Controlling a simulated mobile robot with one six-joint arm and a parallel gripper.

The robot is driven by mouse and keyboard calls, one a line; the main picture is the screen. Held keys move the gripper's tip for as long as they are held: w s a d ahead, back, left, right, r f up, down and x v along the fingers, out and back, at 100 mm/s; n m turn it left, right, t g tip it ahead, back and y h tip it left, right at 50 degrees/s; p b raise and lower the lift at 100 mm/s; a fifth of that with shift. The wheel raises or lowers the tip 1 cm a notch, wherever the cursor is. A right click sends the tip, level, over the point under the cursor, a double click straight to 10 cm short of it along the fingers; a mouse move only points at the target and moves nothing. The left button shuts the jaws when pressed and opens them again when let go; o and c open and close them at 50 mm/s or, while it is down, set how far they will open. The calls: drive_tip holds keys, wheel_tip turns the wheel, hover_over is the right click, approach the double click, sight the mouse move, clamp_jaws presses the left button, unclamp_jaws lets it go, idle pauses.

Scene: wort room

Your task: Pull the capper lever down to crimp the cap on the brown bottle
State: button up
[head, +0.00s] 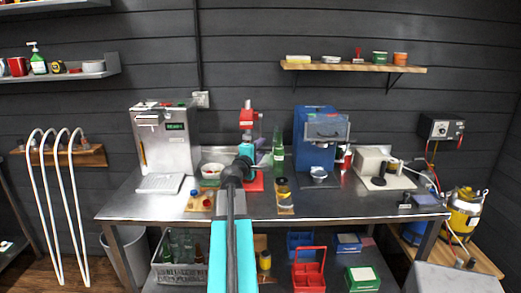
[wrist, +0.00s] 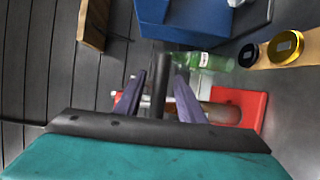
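The red capper (head: 247,119) stands on the steel bench in the head view, partly behind my arm. Its red base plate (wrist: 252,98) shows at the right in the wrist view. A dark round bar, seemingly the capper lever (wrist: 161,82), runs between the two fingers of my gripper (wrist: 160,84). The fingers are apart, with a visible gap on each side of the bar. The brown bottle (wrist: 222,113) appears partly behind the right finger, over the red base. Its cap is hidden. In the head view my arm hides the bottle.
A green bottle (head: 278,150) stands just right of the capper, with a blue machine (head: 315,140) beyond it. A yellow-lidded jar (head: 283,187) stands on a board at the front right. A white bowl (head: 211,170) stands to the left.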

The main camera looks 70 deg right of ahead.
clamp_jaws()
drive_tip(key=shift+s+r+p, duration=0.15)
drive_tip(key=shift+p, duration=0.3)
